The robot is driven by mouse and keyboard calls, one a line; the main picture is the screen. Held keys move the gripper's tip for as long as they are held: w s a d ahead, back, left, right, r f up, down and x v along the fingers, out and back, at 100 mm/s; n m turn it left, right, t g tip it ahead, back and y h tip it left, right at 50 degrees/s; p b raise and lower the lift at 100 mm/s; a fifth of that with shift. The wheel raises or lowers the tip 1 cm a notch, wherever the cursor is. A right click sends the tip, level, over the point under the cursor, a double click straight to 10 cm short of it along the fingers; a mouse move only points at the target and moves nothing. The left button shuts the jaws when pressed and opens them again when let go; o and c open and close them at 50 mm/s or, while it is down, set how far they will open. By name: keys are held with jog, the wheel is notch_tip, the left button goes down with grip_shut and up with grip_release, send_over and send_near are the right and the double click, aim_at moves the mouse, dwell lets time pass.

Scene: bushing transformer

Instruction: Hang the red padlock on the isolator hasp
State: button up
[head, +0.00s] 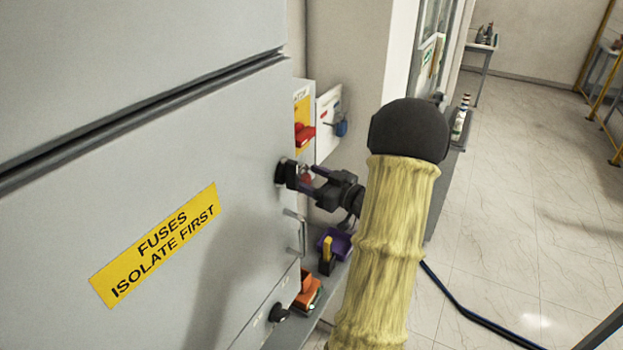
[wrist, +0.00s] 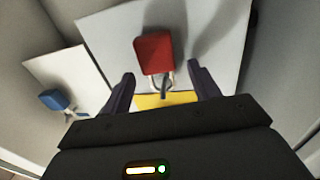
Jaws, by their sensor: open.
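The red padlock (wrist: 155,53) is in the wrist view, with its body at the top of the picture and its shackle towards the yellow plate (wrist: 150,101). The shackle appears to pass through a grey loop, the hasp (wrist: 165,87), in front of that plate. My gripper (wrist: 162,84) is open, with one finger on either side of the shackle and clear gaps to both. In the head view the padlock (head: 306,176) is a small red patch by my gripper (head: 308,182), largely hidden. The isolator's red handle (head: 304,135) is above it on a yellow plate.
A grey fuse cabinet (head: 150,200) stands close on the left. A blue padlock (head: 341,127) hangs on a white board beside the isolator; it also shows in the wrist view (wrist: 53,100). Below are a purple bin (head: 340,243) and an orange object (head: 307,288). Open floor lies right.

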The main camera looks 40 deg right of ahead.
jog(key=b+v, duration=0.6)
jog(key=v, duration=1.1)
jog(key=shift+s+b, duration=0.2)
jog(key=shift+b, duration=0.1)
jog(key=shift+d, duration=0.1)
